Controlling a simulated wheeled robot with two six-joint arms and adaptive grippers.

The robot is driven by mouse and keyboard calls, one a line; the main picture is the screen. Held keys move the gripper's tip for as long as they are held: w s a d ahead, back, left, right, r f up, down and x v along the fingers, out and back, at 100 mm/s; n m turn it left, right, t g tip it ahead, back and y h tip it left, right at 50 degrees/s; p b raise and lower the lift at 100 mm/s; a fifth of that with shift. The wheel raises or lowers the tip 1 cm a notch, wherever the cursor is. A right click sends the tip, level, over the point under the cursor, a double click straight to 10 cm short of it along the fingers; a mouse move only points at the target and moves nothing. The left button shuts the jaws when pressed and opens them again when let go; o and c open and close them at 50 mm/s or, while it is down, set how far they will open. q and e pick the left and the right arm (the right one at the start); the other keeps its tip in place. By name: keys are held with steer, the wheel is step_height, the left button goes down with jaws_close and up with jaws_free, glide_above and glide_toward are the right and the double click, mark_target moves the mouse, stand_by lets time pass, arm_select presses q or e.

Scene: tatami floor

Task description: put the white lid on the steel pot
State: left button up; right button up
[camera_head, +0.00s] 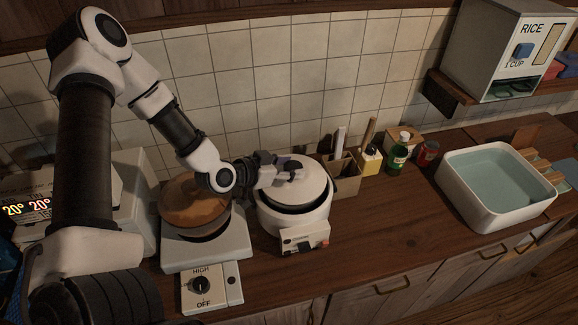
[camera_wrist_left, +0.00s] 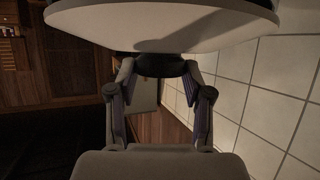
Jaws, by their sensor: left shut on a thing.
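The white lid (camera_head: 309,185) is a round disc with a dark knob. My left gripper (camera_head: 292,171) is shut on the knob. In the left wrist view the lid (camera_wrist_left: 160,22) fills the top, with the knob between the fingers (camera_wrist_left: 163,66). The lid is over a round white cooker (camera_head: 299,221) with a control box at its front. A dark band shows between lid and cooker; I cannot tell whether they touch. A round vessel with a brown top (camera_head: 184,205) sits on the burner at left; I cannot make out steel on it. My right gripper is out of view.
The burner unit (camera_head: 214,257) has a front knob. A divided utensil box (camera_head: 343,180), a yellow bottle (camera_head: 370,160), a green bottle (camera_head: 398,154) and a red jar (camera_head: 428,153) stand right of the cooker. A water-filled basin (camera_head: 460,207) is farther right. Bare counter (camera_head: 385,220) lies between.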

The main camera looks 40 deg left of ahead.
arm_select(q)
steer(key=shift+f+b, duration=0.3)
steer(key=shift+f, duration=0.1)
stand_by(0.4)
steer(key=o, duration=1.3)
steer(key=shift+o, duration=0.2)
steer(key=shift+r, duration=0.1)
step_height(320, 180, up, 10)
steer(key=shift+f, duration=0.1)
